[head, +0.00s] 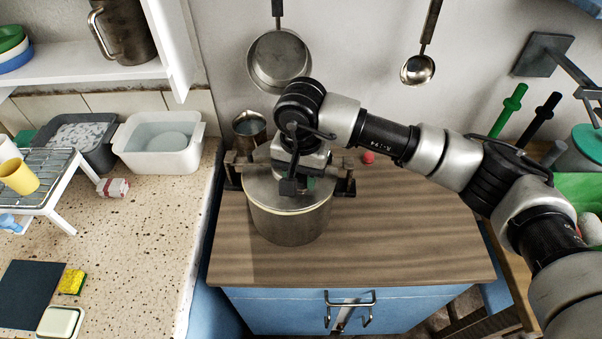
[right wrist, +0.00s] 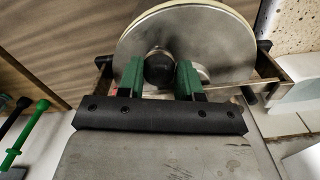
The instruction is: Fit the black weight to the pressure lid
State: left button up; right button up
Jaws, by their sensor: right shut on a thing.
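The pressure pot (head: 290,226) stands on the wooden worktop, with its round grey metal lid (head: 262,194) on top. In the right wrist view the lid (right wrist: 225,45) shows as a grey disc with a pale rim. My right gripper (right wrist: 160,78) is shut on the black weight (right wrist: 159,67), a round dark knob between its green fingertips. The weight is over the middle part of the lid; I cannot tell whether it touches it. In the head view the right gripper (head: 291,184) is above the pot and hides the weight. My left gripper is out of view.
A metal jug (head: 249,129) stands behind the pot, and a small red ball (head: 368,158) lies to its right. A pan (head: 279,60) and a ladle (head: 418,69) hang on the wall. The worktop (head: 410,240) is clear at the front right.

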jog(key=o, duration=1)
jog(key=shift+r+p, duration=0.9)
jog(key=shift+r, duration=2.6)
